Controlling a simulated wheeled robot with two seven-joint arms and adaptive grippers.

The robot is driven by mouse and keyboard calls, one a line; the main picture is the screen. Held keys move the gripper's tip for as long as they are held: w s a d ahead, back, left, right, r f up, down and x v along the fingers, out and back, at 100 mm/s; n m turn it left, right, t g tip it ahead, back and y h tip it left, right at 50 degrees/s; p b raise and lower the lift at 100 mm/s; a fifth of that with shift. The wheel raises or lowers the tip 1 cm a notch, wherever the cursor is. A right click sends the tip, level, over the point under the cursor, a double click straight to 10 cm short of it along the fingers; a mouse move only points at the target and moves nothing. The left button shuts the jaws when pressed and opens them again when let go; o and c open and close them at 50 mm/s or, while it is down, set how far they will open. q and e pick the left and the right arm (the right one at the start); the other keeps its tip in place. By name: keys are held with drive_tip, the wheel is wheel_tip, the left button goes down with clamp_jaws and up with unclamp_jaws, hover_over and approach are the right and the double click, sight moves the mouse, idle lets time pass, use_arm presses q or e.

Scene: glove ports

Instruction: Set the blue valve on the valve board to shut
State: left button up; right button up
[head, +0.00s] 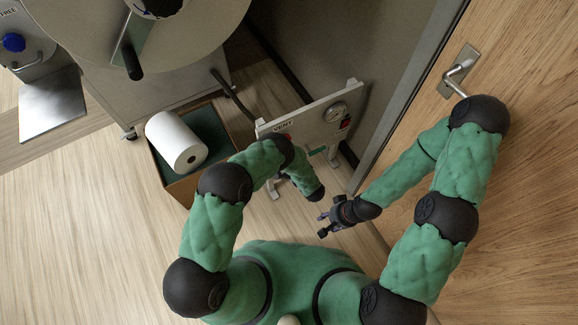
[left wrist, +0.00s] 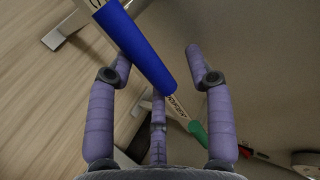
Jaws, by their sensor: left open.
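The valve board (head: 318,118) is a pale panel on feet, with a round gauge and a "VENT" label, beyond my left arm in the head view. The blue valve handle (left wrist: 148,57) is a thick blue bar crossing the upper middle of the left wrist view. It runs diagonally between the purple fingers of my left gripper (left wrist: 160,72), which are spread open. I cannot tell whether a finger touches it. In the head view the blue handle and left gripper are hidden. My right gripper (head: 325,225) is open and empty, low and right of the board.
A green handle (left wrist: 196,132) sits past the blue one on the board. A box (head: 182,188) with a white roll (head: 176,140) stands left of the board. A large round machine (head: 140,45) is behind it. A wooden door (head: 515,100) with a lever closes off the right.

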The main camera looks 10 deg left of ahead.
use_arm(q)
wheel_tip(320, 180, up, 7)
drive_tip(key=shift+r, duration=1)
